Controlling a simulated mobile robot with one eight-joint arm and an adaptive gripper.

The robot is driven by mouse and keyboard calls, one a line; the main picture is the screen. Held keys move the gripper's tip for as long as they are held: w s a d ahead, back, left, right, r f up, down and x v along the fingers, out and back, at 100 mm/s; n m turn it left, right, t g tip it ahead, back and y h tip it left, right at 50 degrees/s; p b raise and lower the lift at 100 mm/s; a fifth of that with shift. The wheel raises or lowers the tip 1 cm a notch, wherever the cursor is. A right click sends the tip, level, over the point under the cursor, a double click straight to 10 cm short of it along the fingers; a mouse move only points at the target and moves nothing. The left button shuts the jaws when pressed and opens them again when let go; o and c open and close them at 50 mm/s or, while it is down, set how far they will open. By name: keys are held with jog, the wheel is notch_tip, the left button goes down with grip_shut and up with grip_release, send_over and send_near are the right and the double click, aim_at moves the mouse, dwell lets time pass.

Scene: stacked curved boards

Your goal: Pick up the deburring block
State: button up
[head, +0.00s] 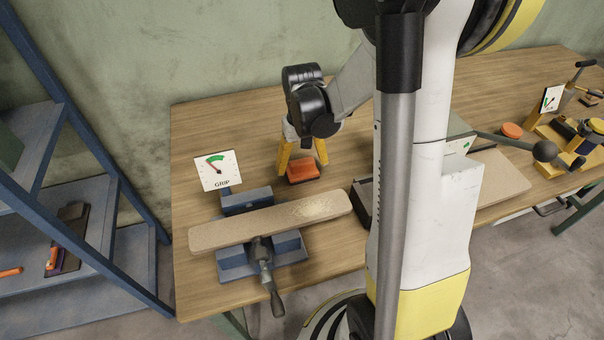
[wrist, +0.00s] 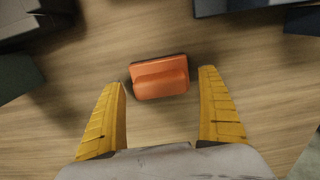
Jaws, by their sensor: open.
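The deburring block is most likely the orange block with a raised ridge and a dark underside (head: 303,172), lying on the wooden table behind the vise. In the wrist view the orange block (wrist: 159,77) lies just beyond the fingertips, roughly centred between them. My gripper (head: 303,160) has yellow fingers and points down at the block from behind. In the wrist view my gripper (wrist: 165,78) is open, with one finger on each side and nothing held. Clear wood shows between the block and each finger, so they look apart.
A blue vise (head: 263,245) clamps a long tan board (head: 255,226) in front of the block. A GRIP gauge card (head: 217,171) stands to the left. A dark box (head: 362,200) sits to the right, partly hidden by my column.

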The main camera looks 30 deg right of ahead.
aim_at(302, 161)
jog(key=shift+f, duration=0.35)
jog(key=shift+r, duration=0.1)
jog(key=shift+c, duration=0.3)
jog(key=c, duration=1.3)
jog(key=shift+r, duration=0.1)
jog(key=shift+r+p, duration=0.4)
jog(key=shift+r, duration=0.2)
notch_tip(302, 161, up, 3)
jog(key=shift+f+p, duration=0.1)
jog(key=shift+p, duration=0.6)
jog(key=s+d+r+p, duration=0.1)
jog(key=s+d+r, duration=0.1)
jog(key=d, duration=0.1)
jog(key=s+d+r+p, duration=0.1)
jog(key=s+d+r, duration=0.1)
jog(key=d, duration=0.1)
jog(key=s+d+r+p, duration=0.1)
jog(key=s+d+r, duration=0.1)
jog(key=d+r, duration=0.1)
jog(key=shift+d, duration=0.45)
